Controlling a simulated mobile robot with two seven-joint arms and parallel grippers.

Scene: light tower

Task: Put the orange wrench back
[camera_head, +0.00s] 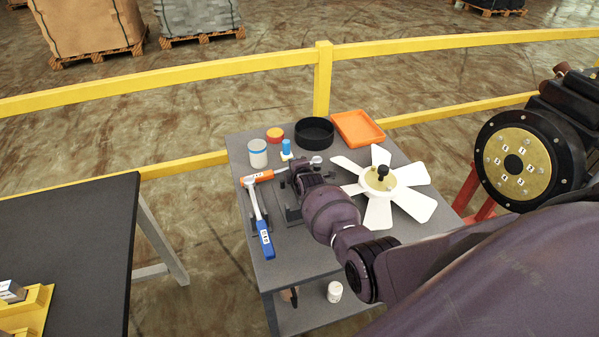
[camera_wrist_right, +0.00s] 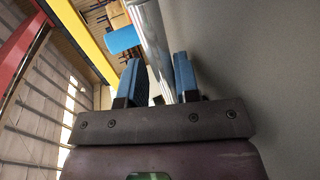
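The orange wrench has an orange handle (camera_head: 258,177) that lies at the left side of the small grey table in the head view. A silver end (camera_head: 316,160) shows to the right of my gripper and appears to belong to it; the middle is hidden. My right gripper (camera_head: 303,167) is over or beside that middle part. In the right wrist view my gripper (camera_wrist_right: 161,75) has its fingers apart, with no orange handle between them. A blue-handled wrench (camera_head: 265,238) lies along the table's left side, its head near the orange handle. My left gripper is not in view.
A white fan (camera_head: 415,204) fills the table's right half. A white cup (camera_head: 258,152), a black bowl (camera_head: 314,132) and an orange tray (camera_head: 358,128) stand at the back. A yellow rail (camera_head: 322,85) runs behind. A dark table (camera_head: 70,250) stands left.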

